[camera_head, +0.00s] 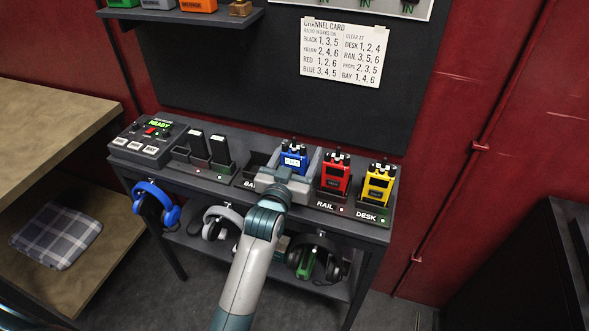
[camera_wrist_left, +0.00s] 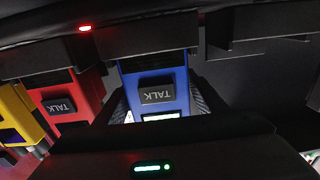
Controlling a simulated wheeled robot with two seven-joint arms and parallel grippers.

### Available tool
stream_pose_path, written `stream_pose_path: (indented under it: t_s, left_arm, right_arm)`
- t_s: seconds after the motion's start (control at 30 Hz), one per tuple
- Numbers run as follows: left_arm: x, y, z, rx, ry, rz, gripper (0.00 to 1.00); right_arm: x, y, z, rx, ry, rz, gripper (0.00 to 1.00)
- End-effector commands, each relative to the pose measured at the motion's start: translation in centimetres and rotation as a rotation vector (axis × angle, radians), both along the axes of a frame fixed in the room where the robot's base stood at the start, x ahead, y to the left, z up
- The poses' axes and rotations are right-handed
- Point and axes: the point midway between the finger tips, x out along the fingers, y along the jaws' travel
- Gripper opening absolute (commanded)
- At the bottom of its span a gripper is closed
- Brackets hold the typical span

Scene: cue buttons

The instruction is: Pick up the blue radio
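The blue radio (camera_head: 293,159) stands upright in a dock slot on the dark shelf, between the BAY label and the red radio (camera_head: 335,177). My left gripper (camera_head: 291,173) is at the blue radio, with one finger on each side of it. In the left wrist view the blue radio (camera_wrist_left: 154,88), with its TALK button, fills the space between the two finger pads. Whether the pads press on it or leave a small gap is not clear. The lower part of the radio is hidden by my gripper in the head view. My right gripper is not in view.
A yellow radio (camera_head: 378,184) stands right of the red one. Black units (camera_head: 219,149) and a grey box reading READY (camera_head: 146,142) stand to the left. Blue (camera_head: 157,201), white and black headphones hang below. A channel card (camera_head: 342,52) is on the back panel.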

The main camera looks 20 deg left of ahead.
Motion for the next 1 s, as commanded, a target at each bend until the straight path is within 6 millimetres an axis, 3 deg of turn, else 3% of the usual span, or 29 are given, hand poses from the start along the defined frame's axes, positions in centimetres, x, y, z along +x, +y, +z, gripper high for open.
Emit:
stream_pose_path:
  t_s: [0.03, 0.13, 0.17, 0.47, 0.63, 0.87, 1.0]
  left_arm:
    - [0.0, 0.0, 0.0, 0.000, 0.000, 0.000, 0.50]
    - [0.0, 0.0, 0.0, 0.000, 0.000, 0.000, 0.26]
    - [0.0, 0.0, 0.0, 0.000, 0.000, 0.000, 0.23]
    - [0.0, 0.0, 0.3, 0.000, -0.003, 0.000, 0.23]
    - [0.0, 0.0, 1.4, 0.000, -0.004, 0.000, 0.23]
    - [0.0, 0.0, 4.8, 0.000, -0.008, 0.000, 0.23]
    - [0.1, 0.0, 7.2, 0.000, -0.007, 0.001, 0.23]
  right_arm:
    - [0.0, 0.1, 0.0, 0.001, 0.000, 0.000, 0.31]
    - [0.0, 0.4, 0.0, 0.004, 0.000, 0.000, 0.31]
    - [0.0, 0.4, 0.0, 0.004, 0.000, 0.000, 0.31]
    - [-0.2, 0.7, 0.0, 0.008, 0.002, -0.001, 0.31]
    - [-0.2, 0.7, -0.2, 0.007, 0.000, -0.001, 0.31]
    - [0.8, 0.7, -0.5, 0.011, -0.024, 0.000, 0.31]
    - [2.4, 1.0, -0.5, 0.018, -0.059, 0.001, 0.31]
